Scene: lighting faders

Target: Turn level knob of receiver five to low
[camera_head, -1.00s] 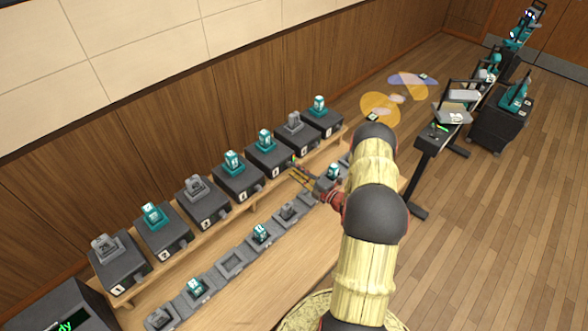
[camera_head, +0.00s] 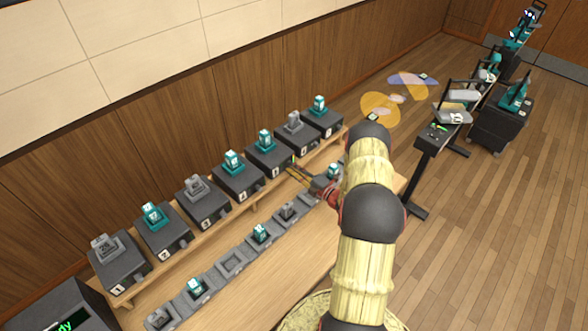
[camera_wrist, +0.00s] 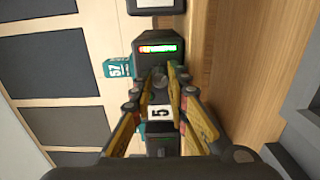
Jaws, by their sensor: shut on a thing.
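Receiver five (camera_head: 262,158) is a dark box on the raised wooden shelf, with a teal pack standing on top. In the wrist view its "5" label (camera_wrist: 160,112) shows between my fingers, and a lit bar (camera_wrist: 158,48) runs from red to green on its front. My gripper (camera_wrist: 161,76) is at that front, with its fingers shut on the round grey level knob (camera_wrist: 160,82). The fingers partly cover the knob, and I cannot read its setting. In the head view my gripper (camera_head: 291,167) reaches the receiver's front from the right.
More numbered receivers stand either side, such as receiver four (camera_head: 232,182) and receiver six (camera_head: 291,140). A row of grey trays (camera_head: 232,264) lies in front on the wooden table. A dark stand (camera_head: 432,150) is at the right.

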